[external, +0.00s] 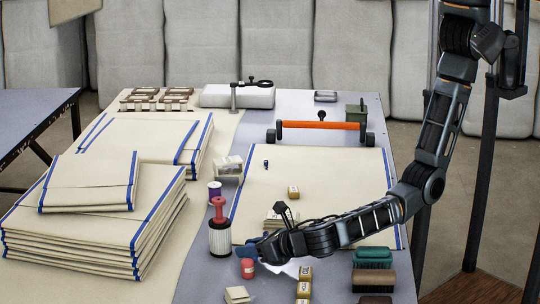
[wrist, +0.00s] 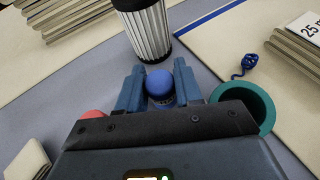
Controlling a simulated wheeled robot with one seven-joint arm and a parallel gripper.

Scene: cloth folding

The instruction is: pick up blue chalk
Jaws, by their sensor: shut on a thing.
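The blue chalk (wrist: 159,82) shows in the wrist view as a small piece with a rounded blue top, between my two fingers. My gripper (wrist: 160,92) is shut on it, one finger on each side. Its lower part is mostly hidden by the gripper body. In the external view my gripper (external: 246,252) is low over the near part of the table, and the chalk cannot be told apart from the blue fingers there.
A ribbed white roller with a red handle (external: 220,236) stands just beyond my gripper. A red cylinder (external: 248,269) is close beside it. A teal ring-shaped thing (wrist: 265,104) is at right in the wrist view. Stacked cream cloths (external: 95,235) fill the left side.

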